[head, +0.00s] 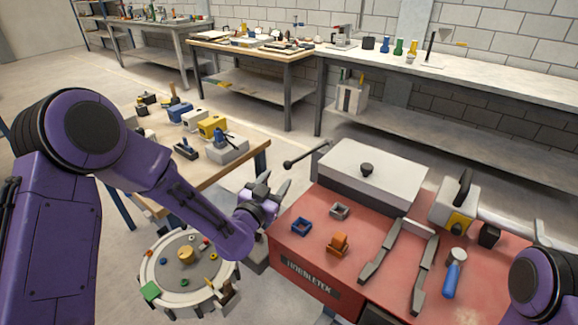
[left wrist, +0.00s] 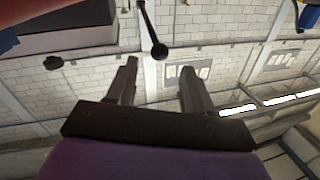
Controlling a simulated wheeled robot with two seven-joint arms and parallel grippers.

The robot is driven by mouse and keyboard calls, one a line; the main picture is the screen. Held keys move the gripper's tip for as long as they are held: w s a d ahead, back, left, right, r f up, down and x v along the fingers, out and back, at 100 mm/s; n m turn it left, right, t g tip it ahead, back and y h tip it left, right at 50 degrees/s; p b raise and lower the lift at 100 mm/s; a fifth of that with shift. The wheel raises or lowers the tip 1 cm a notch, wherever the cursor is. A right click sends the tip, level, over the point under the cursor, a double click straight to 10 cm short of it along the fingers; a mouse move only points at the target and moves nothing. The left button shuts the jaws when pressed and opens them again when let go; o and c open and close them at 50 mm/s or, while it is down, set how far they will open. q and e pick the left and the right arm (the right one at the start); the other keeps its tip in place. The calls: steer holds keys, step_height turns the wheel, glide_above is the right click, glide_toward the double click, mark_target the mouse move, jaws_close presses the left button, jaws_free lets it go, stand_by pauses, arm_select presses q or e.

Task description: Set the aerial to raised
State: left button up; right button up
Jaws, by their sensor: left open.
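A thin dark rod with a ball tip, which looks like the aerial (head: 307,155), stands out at the left side of the grey lidded box (head: 370,178). In the head view it leans left, its ball at the lower left end. It also shows in the left wrist view (left wrist: 150,25), hanging from the top edge with its ball just beyond my fingertips. My left gripper (head: 274,184) is open and empty, below and left of the rod, apart from it. Its two fingers show in the left wrist view (left wrist: 160,75). My right gripper is out of view.
The red bench (head: 300,247) carries an orange block (head: 338,244), small square rings, a grey U-shaped piece (head: 425,262), a blue-handled tool (head: 453,272) and a grey-yellow device (head: 455,207). A round tray (head: 157,262) stands at lower left, a cluttered wooden table (head: 245,160) behind.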

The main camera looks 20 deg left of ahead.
mark_target(286, 167)
arm_select(q)
steer(key=w, duration=0.2)
steer(key=w+p, duration=0.1)
steer(key=w, duration=0.2)
steer(key=w+d, duration=0.1)
steer(key=w, duration=0.1)
steer(key=shift+w, duration=0.4)
steer(key=shift+r, duration=0.1)
jaws_close()
steer(key=shift+r+p, duration=0.1)
steer(key=shift+p, duration=0.25)
